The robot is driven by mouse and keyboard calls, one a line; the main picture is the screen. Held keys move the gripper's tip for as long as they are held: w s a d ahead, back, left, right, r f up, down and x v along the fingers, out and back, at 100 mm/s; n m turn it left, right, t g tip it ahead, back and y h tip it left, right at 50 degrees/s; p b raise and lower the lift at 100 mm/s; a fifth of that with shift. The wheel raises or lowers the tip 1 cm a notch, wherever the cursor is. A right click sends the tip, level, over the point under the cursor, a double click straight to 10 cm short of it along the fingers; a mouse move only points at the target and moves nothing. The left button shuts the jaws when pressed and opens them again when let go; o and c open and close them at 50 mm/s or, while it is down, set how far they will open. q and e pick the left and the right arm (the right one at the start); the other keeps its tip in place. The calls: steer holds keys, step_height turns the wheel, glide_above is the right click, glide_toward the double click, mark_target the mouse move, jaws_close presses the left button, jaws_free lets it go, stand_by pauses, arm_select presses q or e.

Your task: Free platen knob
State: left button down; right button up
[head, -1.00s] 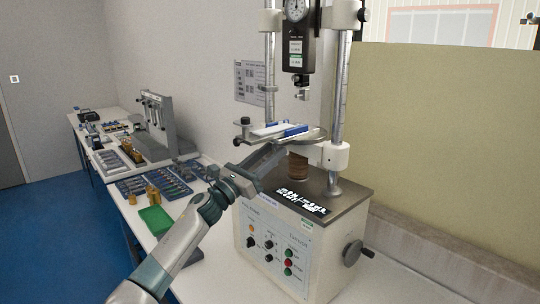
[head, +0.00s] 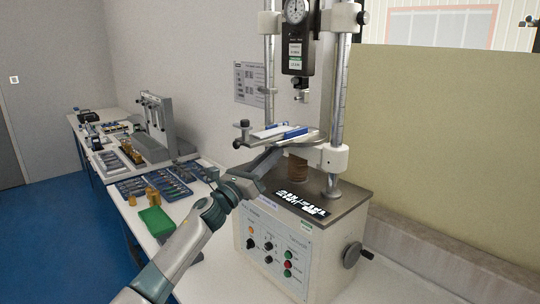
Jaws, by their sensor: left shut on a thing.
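My left gripper (head: 281,152) reaches up from the lower left to the near underside of the platen. Its fingers are shut on a part there, which fits the platen knob, but the fingers hide the held part. My right gripper is not in view.
The tester's base (head: 277,243) has buttons in front and a hand crank (head: 352,254) at its right. Two upright columns (head: 338,95) flank the dial gauge (head: 295,12). A green box (head: 156,221) and trays (head: 160,184) lie on the bench to the left.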

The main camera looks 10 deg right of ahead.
arm_select(q)
steer(key=shift+s+d+r+n+t+y+p, duration=0.1)
steer(key=shift+n+t+y+p, duration=0.25)
steer(key=shift+n+y+p, duration=0.6)
steer(key=shift+s+f+n+t+y+p, duration=0.1)
steer(key=shift+n+t+p, duration=0.4)
steer(key=shift+n, duration=0.95)
steer(key=shift+s+d+r+n+t+y+p, duration=0.1)
steer(key=shift+n+t+y+p, duration=0.15)
steer(key=shift+n+y+p, duration=0.55)
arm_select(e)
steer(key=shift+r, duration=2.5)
arm_select(q)
steer(key=shift+n+h, duration=0.25)
steer(key=shift+n, duration=0.15)
steer(key=c, duration=1.6)
jaws_free()
steer(key=shift+w, duration=0.1)
steer(key=shift+a, duration=0.1)
